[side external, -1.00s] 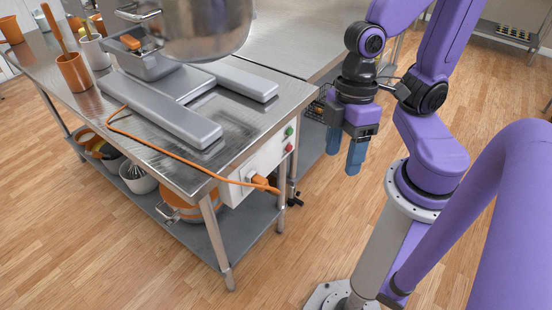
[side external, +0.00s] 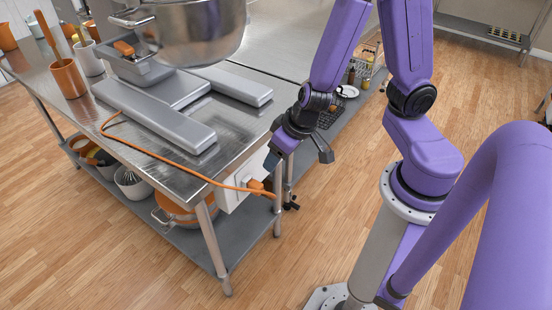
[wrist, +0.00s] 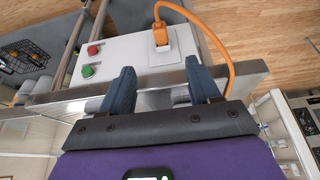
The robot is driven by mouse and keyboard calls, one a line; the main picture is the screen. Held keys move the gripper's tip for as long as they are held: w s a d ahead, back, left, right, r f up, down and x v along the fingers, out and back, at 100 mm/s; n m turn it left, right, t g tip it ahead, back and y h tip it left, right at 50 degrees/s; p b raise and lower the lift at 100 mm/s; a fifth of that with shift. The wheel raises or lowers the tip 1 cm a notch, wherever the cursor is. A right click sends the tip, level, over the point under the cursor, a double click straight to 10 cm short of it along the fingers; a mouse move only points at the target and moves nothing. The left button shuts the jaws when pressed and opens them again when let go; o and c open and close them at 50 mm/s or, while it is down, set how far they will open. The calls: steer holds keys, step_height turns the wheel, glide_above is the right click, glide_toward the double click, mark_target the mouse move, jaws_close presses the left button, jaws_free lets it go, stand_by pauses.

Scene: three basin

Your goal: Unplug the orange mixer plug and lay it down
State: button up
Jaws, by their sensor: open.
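The orange mixer plug (side external: 255,185) sits in the socket of the white outlet box (side external: 233,197) on the end of the steel table. In the side view the cable (side external: 165,160) runs across the tabletop to the mixer (side external: 180,85). My gripper (wrist: 160,85) is open and empty, with its two blue fingers pointing at the box, apart from the plug.
A red button (wrist: 93,50) and a green button (wrist: 87,71) are on the box, left of the plug. The steel table edge (wrist: 70,110) runs close to the fingers. An orange pot (side external: 180,213) is on the lower shelf.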

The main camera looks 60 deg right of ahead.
mark_target(260, 187)
steer(key=shift+x, duration=8.7)
steer(key=shift+w, duration=0.1)
jaws_close()
